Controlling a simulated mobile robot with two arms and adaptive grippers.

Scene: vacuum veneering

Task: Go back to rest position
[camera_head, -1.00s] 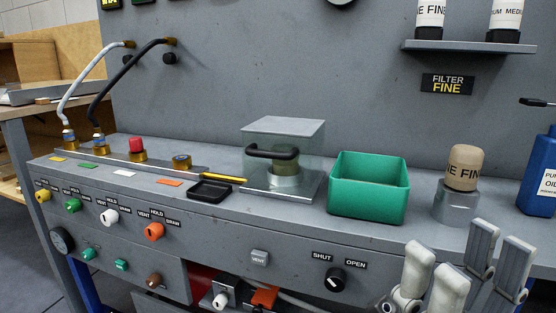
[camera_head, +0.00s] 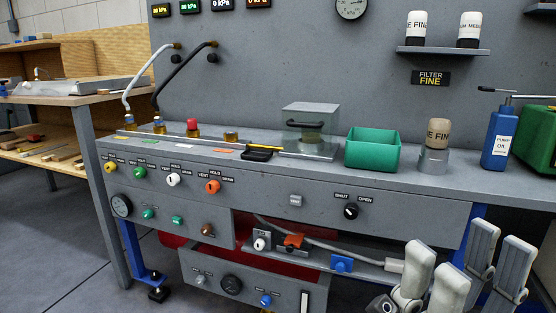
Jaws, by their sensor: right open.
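My right gripper (camera_head: 462,277) is at the bottom right, its pale fingers spread apart and empty. It is in front of the grey bench (camera_head: 420,207) and below the bench top, seemingly touching nothing. My left gripper is out of view. On the bench top, a tan filter labelled FINE (camera_head: 438,132) stands upright in a clear-looking holder (camera_head: 433,162). To its left are an open green bin (camera_head: 373,149) and a clear box with a black handle (camera_head: 310,130).
Knobs and valves line the bench front, with a SHUT/OPEN knob (camera_head: 351,211) at the right. A blue pump oil bottle (camera_head: 498,138) stands at the right. A wooden workbench (camera_head: 85,99) is at the left. Open floor (camera_head: 70,255) shows at the lower left.

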